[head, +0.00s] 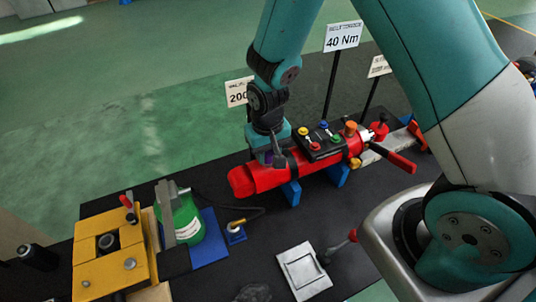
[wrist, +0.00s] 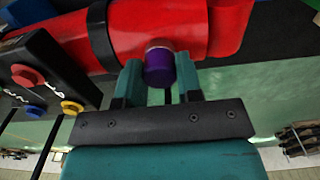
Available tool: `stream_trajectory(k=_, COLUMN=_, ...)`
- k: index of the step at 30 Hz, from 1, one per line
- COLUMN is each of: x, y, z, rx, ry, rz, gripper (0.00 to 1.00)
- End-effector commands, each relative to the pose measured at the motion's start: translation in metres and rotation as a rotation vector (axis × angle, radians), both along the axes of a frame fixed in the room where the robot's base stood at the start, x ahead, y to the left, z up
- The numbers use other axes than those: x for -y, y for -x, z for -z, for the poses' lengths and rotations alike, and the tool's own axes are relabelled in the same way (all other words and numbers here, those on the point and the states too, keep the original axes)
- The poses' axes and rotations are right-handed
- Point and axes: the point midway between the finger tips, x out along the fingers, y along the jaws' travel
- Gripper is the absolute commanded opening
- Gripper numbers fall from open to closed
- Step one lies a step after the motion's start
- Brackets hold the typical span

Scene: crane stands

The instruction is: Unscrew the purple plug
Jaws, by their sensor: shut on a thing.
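The purple plug (wrist: 159,68) sits on the side of a red cylinder (wrist: 150,30) in the wrist view, with a light metallic ring at its base. My gripper (wrist: 160,82) has one teal finger on each side of the plug and is shut on it. In the head view my gripper (head: 270,156) reaches down to the red cylinder (head: 258,178) near its left end. Only a small bit of purple shows there, and the fingers mostly hide the plug.
A black panel with coloured knobs (head: 320,142) sits on the cylinder, right of my gripper. Blue supports (head: 291,192) hold the cylinder. A green canister (head: 184,220) and a yellow block (head: 97,262) stand at left. Signs on posts (head: 342,37) rise behind. A white plate (head: 303,271) lies in front.

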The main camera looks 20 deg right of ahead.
Motion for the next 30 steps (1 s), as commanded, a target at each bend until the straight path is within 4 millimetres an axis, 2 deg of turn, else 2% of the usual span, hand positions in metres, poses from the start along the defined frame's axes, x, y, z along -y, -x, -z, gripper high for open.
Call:
stream_trajectory(k=11, x=0.0000, y=0.0000, z=-0.0016, rx=0.000, ry=0.000, rz=-0.025, gripper=0.07)
stream_trajectory(k=18, x=0.0000, y=0.0000, z=-0.0022, rx=0.000, ry=0.000, rz=-0.346, gripper=0.07)
stream_trajectory(k=21, x=0.0000, y=0.0000, z=-0.0021, rx=0.000, ry=0.000, rz=-0.431, gripper=0.07)
stream_trajectory(k=30, x=0.0000, y=-0.0001, z=-0.0021, rx=0.000, ry=0.000, rz=-0.454, gripper=0.07)
